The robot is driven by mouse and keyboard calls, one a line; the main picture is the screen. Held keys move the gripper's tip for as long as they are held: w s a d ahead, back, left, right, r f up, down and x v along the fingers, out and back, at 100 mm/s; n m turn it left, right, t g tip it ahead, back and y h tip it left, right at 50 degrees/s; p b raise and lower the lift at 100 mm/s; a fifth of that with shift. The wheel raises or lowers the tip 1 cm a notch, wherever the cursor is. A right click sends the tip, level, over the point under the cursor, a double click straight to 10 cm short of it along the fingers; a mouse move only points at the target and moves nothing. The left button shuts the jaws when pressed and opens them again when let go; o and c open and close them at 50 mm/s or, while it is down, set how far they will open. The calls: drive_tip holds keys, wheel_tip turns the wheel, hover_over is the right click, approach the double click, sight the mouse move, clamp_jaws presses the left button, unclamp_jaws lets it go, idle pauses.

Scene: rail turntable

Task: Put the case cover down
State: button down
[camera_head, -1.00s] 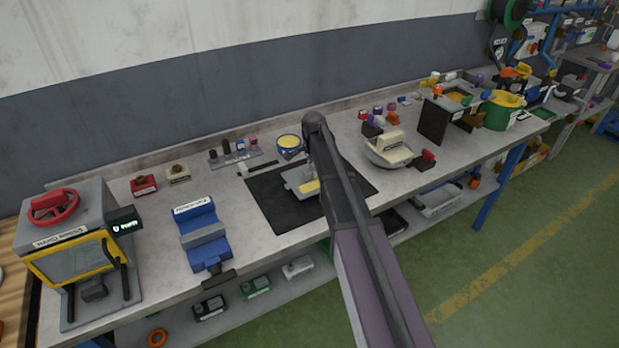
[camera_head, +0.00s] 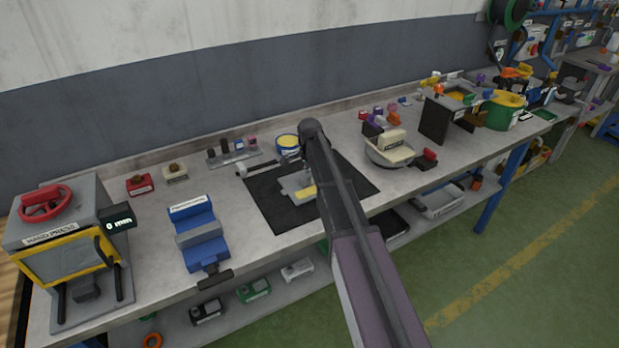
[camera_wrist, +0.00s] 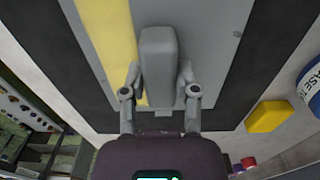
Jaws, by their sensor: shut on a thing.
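The case cover (camera_head: 292,186) is a flat grey plate with a yellow stripe, seen at the black mat (camera_head: 262,205) in the head view. In the wrist view the cover (camera_wrist: 208,28) shows large, with a raised grey grip block in its middle. My gripper (camera_wrist: 158,82) is shut on that block, one finger on each side. The black mat (camera_wrist: 240,75) shows on both sides of the cover. Whether the cover touches the mat or hangs just above it, I cannot tell. My arm hides the cover's right part in the head view.
A blue-rimmed tub with yellow inside (camera_head: 287,142) stands behind the mat. A blue vise (camera_head: 200,237) is left of it, and a cream-topped round device (camera_head: 391,150) is right. A yellow block (camera_wrist: 268,117) lies near the cover in the wrist view.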

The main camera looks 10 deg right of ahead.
drive_tip(key=shift+f, duration=0.1)
drive_tip(key=shift+c, duration=1.8)
unclamp_jaws()
drive_tip(key=shift+r, duration=0.2)
wheel_tip(320, 180, up, 12)
drive_tip(key=p, duration=1.2)
drive_tip(key=s+n, duration=1.4)
drive_tip(key=s, duration=1.5)
